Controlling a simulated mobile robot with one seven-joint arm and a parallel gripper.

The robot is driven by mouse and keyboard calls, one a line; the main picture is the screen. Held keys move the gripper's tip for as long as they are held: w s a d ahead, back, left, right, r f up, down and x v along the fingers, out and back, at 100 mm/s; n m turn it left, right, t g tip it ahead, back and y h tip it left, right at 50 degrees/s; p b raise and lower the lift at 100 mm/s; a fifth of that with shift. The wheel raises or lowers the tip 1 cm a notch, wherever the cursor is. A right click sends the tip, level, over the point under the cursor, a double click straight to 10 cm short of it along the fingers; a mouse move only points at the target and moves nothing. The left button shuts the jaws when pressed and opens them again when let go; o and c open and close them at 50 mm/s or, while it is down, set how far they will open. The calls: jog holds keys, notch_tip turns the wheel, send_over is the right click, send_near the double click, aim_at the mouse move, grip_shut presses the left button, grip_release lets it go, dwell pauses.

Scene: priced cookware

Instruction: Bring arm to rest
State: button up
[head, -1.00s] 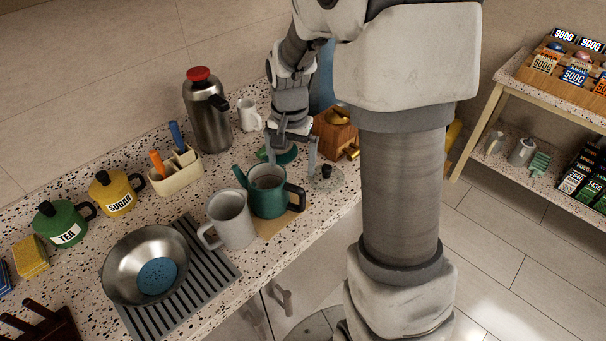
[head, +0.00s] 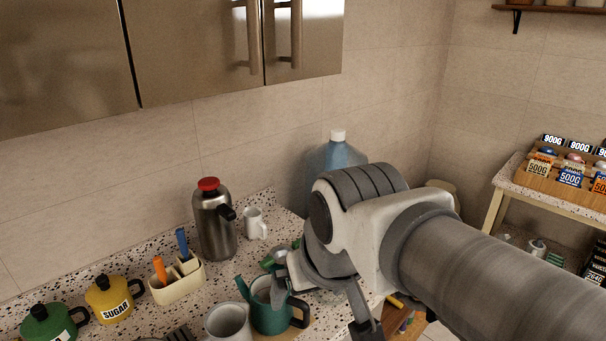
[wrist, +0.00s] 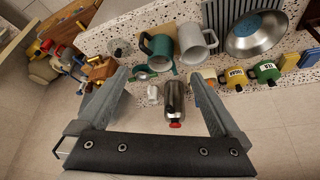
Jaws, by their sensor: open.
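My gripper (head: 324,300) is open and empty, with both fingers spread in the wrist view (wrist: 160,78). In the head view my folded arm covers the right part of the counter, and the gripper overlaps the green pot (head: 270,318) there. In the wrist view a gap of counter and wall shows between the fingers, with the green pot (wrist: 158,50) and steel flask (wrist: 174,98) beyond them. I cannot tell the exact height of the gripper above the counter.
The flask (head: 214,228), white mug (head: 255,224), utensil caddy (head: 176,284) and sugar pot (head: 110,300) stand on the speckled counter. A blue water bottle (head: 338,153) stands behind my arm. Cabinets (head: 190,45) hang above. A shelf unit (head: 505,185) is at right.

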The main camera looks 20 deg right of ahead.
jog(key=shift+s+a+n, duration=0.1)
jog(key=shift+s+n, duration=0.3)
jog(key=shift+s, duration=0.15)
dwell(0.9)
